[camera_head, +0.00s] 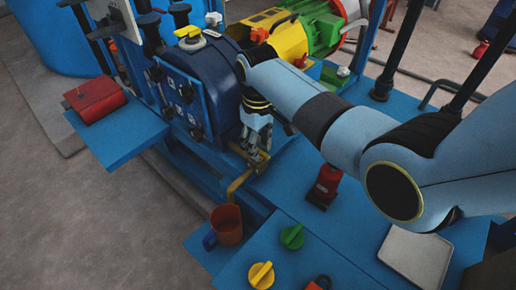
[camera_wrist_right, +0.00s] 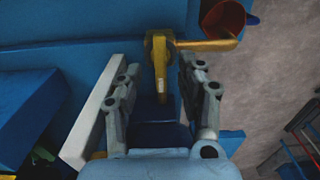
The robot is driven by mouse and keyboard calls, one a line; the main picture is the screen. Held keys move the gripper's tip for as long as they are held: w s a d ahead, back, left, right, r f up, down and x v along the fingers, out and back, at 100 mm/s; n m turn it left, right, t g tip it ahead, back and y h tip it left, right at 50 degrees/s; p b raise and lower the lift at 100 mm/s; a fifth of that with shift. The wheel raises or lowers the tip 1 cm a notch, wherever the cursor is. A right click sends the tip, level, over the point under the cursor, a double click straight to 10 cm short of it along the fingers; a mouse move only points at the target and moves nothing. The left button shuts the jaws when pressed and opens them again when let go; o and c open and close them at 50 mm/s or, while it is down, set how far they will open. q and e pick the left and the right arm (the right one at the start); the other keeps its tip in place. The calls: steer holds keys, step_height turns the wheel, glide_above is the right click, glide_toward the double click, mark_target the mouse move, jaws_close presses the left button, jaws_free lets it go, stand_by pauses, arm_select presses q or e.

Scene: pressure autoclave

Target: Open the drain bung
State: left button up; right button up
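The drain fitting is a yellow-brass pipe (camera_head: 239,182) low on the front of the dark blue vessel (camera_head: 206,88). In the right wrist view its spout (camera_wrist_right: 207,45) runs right from an upright yellow lever-like part (camera_wrist_right: 160,62), probably the bung. My right gripper (camera_head: 256,157) is low beside the vessel, at the fitting. In the right wrist view the gripper (camera_wrist_right: 160,68) has its fingers apart, one on each side of the yellow part, with gaps visible. Contact with it is not seen. My left gripper is not in view.
An orange-red cup (camera_head: 227,225) stands below the spout's end. Green (camera_head: 291,236) and yellow (camera_head: 261,275) knobs sit on the blue panel in front. A red block-like object (camera_head: 324,186) stands right of the gripper. A red box (camera_head: 95,99) rests on the left shelf.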

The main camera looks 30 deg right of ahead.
steer(key=shift+f, duration=0.9)
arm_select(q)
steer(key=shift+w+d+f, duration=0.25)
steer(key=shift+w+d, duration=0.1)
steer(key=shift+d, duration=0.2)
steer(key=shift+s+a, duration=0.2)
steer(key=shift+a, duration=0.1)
arm_select(e)
jaws_close()
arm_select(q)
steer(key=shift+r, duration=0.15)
